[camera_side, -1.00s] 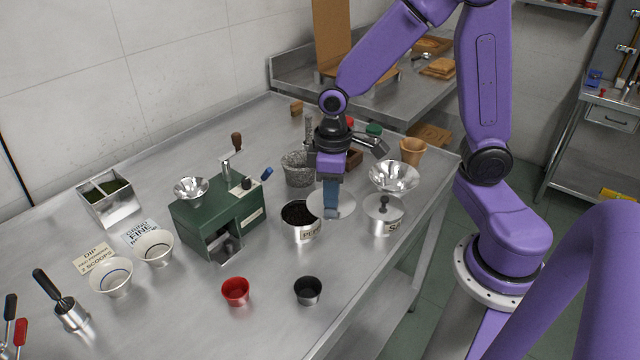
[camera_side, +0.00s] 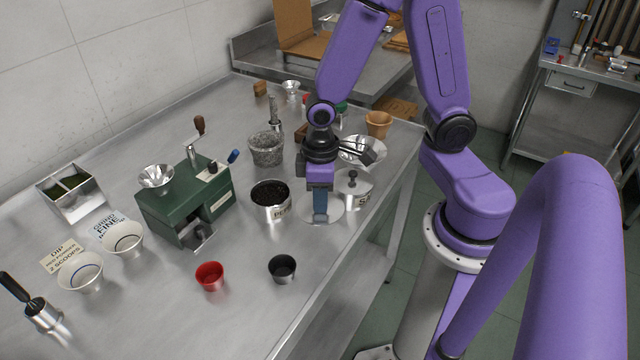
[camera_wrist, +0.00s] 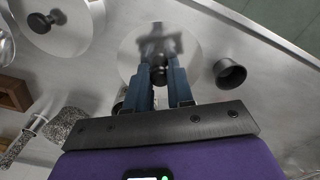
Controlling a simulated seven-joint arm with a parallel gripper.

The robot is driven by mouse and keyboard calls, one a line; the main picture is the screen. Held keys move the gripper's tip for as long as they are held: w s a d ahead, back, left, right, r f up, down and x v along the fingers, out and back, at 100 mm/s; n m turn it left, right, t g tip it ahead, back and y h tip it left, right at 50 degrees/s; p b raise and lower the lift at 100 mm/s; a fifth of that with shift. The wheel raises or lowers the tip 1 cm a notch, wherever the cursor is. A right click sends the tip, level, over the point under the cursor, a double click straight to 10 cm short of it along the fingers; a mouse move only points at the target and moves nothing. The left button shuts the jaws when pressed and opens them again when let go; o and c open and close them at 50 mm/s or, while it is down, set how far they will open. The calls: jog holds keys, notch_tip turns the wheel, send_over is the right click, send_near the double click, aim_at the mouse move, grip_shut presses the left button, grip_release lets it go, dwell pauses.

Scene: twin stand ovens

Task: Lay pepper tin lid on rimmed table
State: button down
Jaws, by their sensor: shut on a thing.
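The pepper tin (camera_side: 271,207) stands uncovered on the steel table (camera_side: 330,262), with dark contents showing. The pepper tin lid (camera_side: 335,211) is a pale round metal disc just right of the tin, level and low over the table; I cannot tell whether it touches the surface. My gripper (camera_side: 320,212) points down and is shut on the lid's knob. In the wrist view the dark knob (camera_wrist: 158,75) sits between the blue fingertips of my gripper (camera_wrist: 160,82), with the lid (camera_wrist: 135,45) spread around it. The lid is clear of the tin's mouth.
The lidded salt tin (camera_side: 352,184) stands close behind the lid on the right. A black cup (camera_side: 282,269) and a red cup (camera_side: 209,276) stand in front. A stone mortar (camera_side: 267,150) and green grinder (camera_side: 185,205) are behind and left. The front right table surface is bare.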

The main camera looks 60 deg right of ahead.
aim_at(320, 233)
jog(key=shift+f, duration=3.6)
jog(key=shift+f, duration=0.3)
jog(key=c, duration=0.9)
grip_release()
jog(key=shift+r, duration=3.5)
